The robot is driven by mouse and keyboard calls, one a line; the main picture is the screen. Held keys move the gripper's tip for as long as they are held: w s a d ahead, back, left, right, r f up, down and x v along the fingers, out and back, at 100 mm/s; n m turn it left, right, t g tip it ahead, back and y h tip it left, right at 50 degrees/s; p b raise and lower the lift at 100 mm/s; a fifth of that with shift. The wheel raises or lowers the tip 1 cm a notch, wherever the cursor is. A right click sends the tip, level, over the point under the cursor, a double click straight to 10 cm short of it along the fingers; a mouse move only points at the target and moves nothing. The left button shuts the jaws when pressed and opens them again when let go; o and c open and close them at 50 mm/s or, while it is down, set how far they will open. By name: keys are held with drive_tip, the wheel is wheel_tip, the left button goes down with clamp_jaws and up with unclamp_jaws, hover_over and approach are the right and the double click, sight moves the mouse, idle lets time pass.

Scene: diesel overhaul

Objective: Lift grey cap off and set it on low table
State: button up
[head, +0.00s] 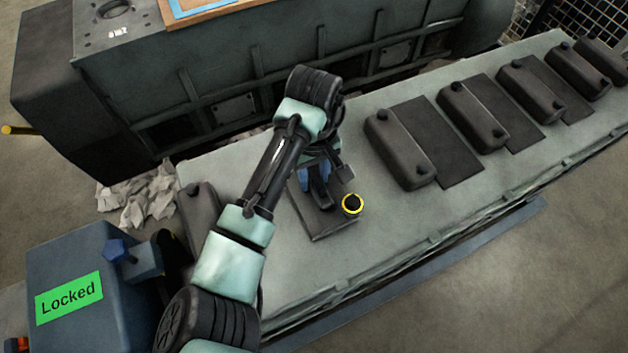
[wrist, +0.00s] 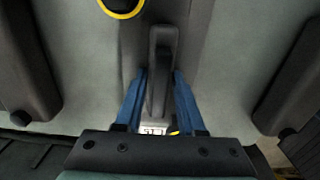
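The piece under my gripper is a dark grey plate-like block (head: 328,222) on the long grey-green surface. I take it for the grey cap. A knob with a yellow ring (head: 352,204) stands at its right edge; the yellow ring also shows at the top of the wrist view (wrist: 122,8). My gripper (head: 319,190) is low over the block. In the wrist view its blue fingers (wrist: 160,90) stand on either side of a dark upright handle (wrist: 163,50), very close to it. I cannot tell whether both touch it. The low table is not clearly identifiable.
Several dark covers with knobs, such as this one (head: 400,150), line the surface to the right; another (head: 200,213) is left of my gripper. A blue box with a green "Locked" label (head: 69,297) stands lower left. Crumpled rags (head: 140,195) lie left. The large engine block (head: 230,65) is behind.

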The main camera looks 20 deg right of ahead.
sight(314, 173)
clamp_jaws()
drive_tip(key=shift+w+r, duration=0.1)
drive_tip(key=shift+r, duration=0.05)
drive_tip(key=shift+r, duration=0.35)
wheel_tip(314, 173, up, 8)
drive_tip(key=shift+r, duration=0.1)
drive_tip(key=shift+r+p, duration=0.7)
drive_tip(key=shift+r, duration=0.25)
